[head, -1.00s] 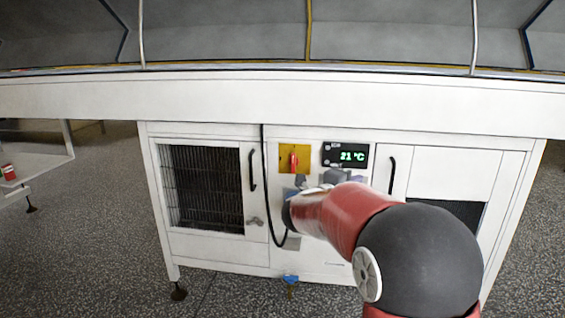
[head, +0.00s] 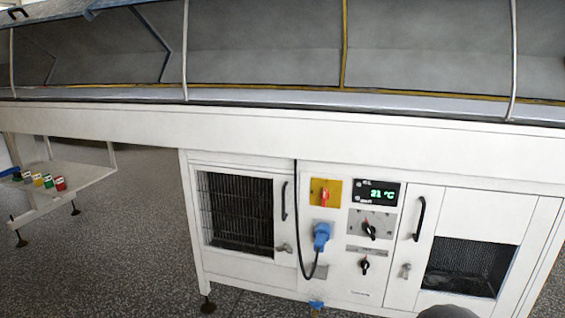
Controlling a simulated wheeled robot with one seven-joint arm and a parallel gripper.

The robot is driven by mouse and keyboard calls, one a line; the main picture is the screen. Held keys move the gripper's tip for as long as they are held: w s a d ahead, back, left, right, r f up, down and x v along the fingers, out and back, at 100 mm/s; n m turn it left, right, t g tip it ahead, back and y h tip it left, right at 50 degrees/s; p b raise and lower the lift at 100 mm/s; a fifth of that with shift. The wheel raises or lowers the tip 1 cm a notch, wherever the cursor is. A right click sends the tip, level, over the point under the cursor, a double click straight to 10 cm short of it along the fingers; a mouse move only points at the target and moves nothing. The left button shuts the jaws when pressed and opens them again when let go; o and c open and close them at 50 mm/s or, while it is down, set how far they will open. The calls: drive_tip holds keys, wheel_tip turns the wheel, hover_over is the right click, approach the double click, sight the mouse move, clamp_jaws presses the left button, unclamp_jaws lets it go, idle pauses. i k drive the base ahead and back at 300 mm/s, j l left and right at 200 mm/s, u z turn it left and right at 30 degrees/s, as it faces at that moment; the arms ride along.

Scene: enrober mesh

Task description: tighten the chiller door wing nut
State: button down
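The cabinet has two doors with wing nuts. The left door (head: 188,214) has a mesh window, a black handle and a small grey wing nut (head: 284,248) low on its right edge. The right door (head: 425,262) has a black handle and a grey wing nut (head: 404,271) low on its left edge, with its wings closer to upright. The frames do not show which door is the chiller's, nor how tight either nut is. My gripper is out of view; only a dark rounded part of my arm shows at the bottom edge.
Between the doors are a red switch on a yellow plate (head: 325,192), a green 21 °C display (head: 375,193), two black knobs and a blue plug (head: 322,236) with a hanging black cable. A shelf (head: 84,186) with coloured items stands at the left. Speckled floor lies open in front.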

sight(407, 267)
drive_tip(key=i+j+z, duration=0.15)
drive_tip(key=z, duration=0.25)
drive_tip(key=i+j+z, duration=0.1)
drive_tip(key=j+z, duration=0.25)
drive_tip(key=i+j+z, duration=0.1)
drive_tip(key=z, duration=0.3)
drive_tip(key=j, duration=0.1)
